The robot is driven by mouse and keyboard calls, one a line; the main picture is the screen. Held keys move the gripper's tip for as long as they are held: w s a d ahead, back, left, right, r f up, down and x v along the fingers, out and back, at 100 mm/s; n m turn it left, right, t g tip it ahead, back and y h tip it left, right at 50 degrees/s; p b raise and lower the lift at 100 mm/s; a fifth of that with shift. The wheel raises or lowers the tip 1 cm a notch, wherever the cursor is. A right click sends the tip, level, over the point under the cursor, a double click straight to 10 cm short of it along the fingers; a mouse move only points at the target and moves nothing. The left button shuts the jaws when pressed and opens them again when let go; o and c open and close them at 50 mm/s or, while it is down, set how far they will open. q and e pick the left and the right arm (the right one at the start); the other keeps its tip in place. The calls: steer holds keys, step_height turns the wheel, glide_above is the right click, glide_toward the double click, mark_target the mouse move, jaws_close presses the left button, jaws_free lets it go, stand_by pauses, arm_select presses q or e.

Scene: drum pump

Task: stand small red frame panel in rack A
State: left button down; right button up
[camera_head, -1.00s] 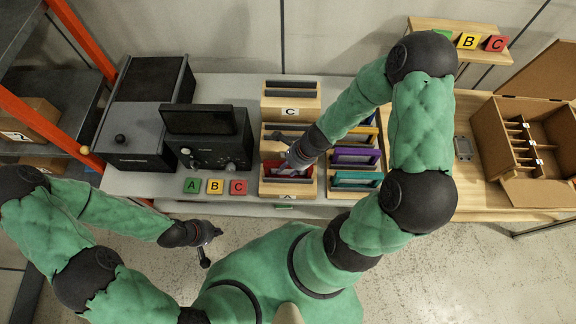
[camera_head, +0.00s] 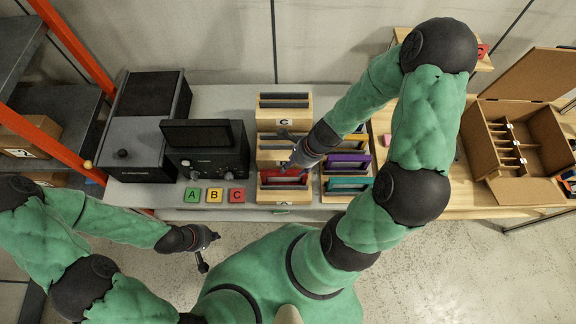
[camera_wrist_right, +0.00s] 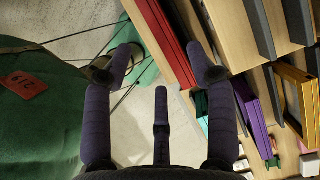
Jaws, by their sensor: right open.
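A small red frame panel (camera_head: 284,179) stands in the front wooden rack of the left column, rack A (camera_head: 284,197), whose green label is partly visible on its front edge. In the right wrist view the red panel (camera_wrist_right: 166,42) stands on edge in the wood. My right gripper (camera_head: 289,166) is just above and beside the red panel, and its fingers (camera_wrist_right: 160,72) are spread with nothing between them. My left gripper (camera_head: 208,250) hangs in front of the bench over the floor, empty, with its fingers apart.
Racks B and C stand behind, with grey panels (camera_head: 284,100). The right column holds yellow, purple (camera_head: 348,161) and teal (camera_head: 349,184) panels. A dark monitor device (camera_head: 205,150) and A, B, C tiles (camera_head: 214,195) lie left. An open cardboard box (camera_head: 515,140) stands right.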

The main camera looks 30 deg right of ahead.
steer(key=s+a+f+n+g, duration=0.1)
steer(key=a+f+n, duration=0.4)
steer(key=n, duration=0.6)
steer(key=s+a+f+n+g+p, duration=0.1)
steer(key=s+a+f+n, duration=0.1)
steer(key=a+f+n, duration=0.3)
steer(key=a+n, duration=0.4)
steer(key=n, duration=0.1)
steer(key=shift+s+n, duration=0.3)
steer(key=shift+n, duration=0.1)
